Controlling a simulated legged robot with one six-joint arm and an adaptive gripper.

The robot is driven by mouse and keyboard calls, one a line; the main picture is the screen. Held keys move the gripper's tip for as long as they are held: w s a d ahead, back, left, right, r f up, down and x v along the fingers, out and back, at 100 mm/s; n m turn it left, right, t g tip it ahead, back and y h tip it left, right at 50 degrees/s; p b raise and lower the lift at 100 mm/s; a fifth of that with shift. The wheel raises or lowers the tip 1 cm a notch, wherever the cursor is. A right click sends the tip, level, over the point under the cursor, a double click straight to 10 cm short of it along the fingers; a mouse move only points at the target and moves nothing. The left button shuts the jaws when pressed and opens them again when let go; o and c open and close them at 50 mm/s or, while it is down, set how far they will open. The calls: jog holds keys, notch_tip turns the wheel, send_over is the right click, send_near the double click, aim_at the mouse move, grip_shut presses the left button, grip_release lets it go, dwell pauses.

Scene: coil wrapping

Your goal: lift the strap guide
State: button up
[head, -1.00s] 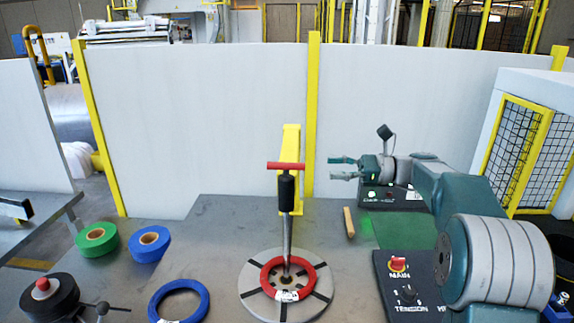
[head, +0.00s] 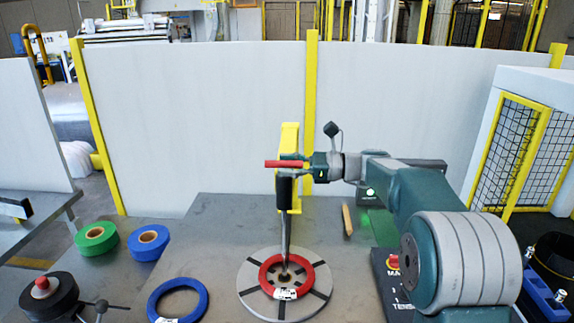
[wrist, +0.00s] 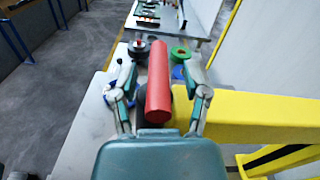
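The strap guide stands upright over the round turntable (head: 247,297), with a red crossbar handle (head: 284,164), a black sleeve (head: 284,190) and a thin metal rod (head: 286,240). The rod reaches down into the middle of a red coil (head: 265,281) lying flat on the turntable. My gripper (head: 303,164) is at the right end of the handle, its fingers hard to make out there. In the wrist view my gripper (wrist: 160,72) is open, one finger on each side of the red handle (wrist: 158,85), with visible gaps. The lower rod is hidden in that view.
A yellow post (head: 291,136) stands close behind the handle and its yellow beam (wrist: 250,115) is just right of my fingers. A blue coil (head: 152,303), green roll (head: 96,237) and blue roll (head: 148,242) lie left. A control box (head: 392,287) stands right.

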grip_shut()
jog(key=shift+r, duration=0.15)
